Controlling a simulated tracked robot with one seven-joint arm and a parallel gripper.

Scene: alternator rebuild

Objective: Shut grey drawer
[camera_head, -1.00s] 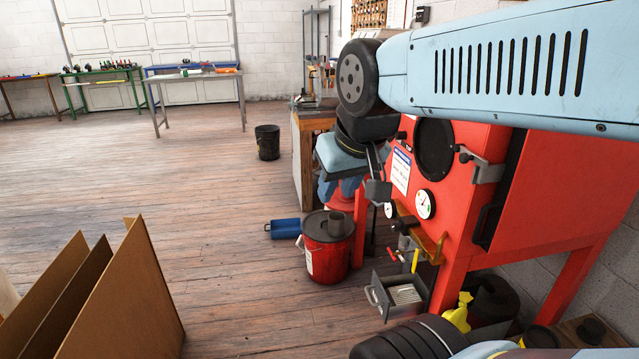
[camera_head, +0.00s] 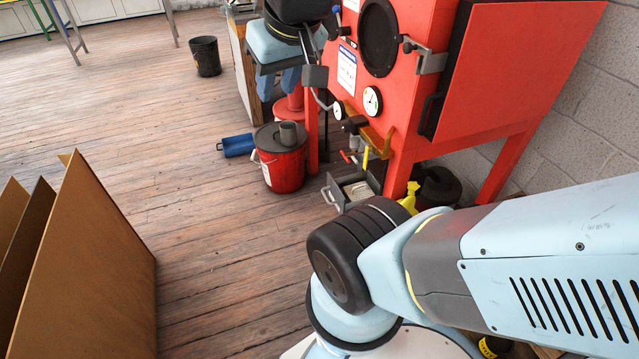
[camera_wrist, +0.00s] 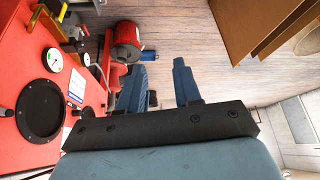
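The grey drawer (camera_head: 341,196) stands pulled out, low at the foot of the red cabinet, in the head view. Its handle faces left toward the open floor, and something pale lies inside. My gripper (camera_head: 280,84) hangs above and left of the drawer, in front of the cabinet, well apart from it. In the wrist view, my gripper's two blue fingers (camera_wrist: 160,88) stand apart with nothing between them. I cannot clearly make out the drawer in the wrist view.
The red cabinet (camera_head: 408,100) stands on legs over the drawer. A red bucket (camera_head: 282,165) stands just left of the drawer, with a blue container (camera_head: 237,146) beyond it. Brown panels (camera_head: 85,270) stand at left. The wooden floor between is clear.

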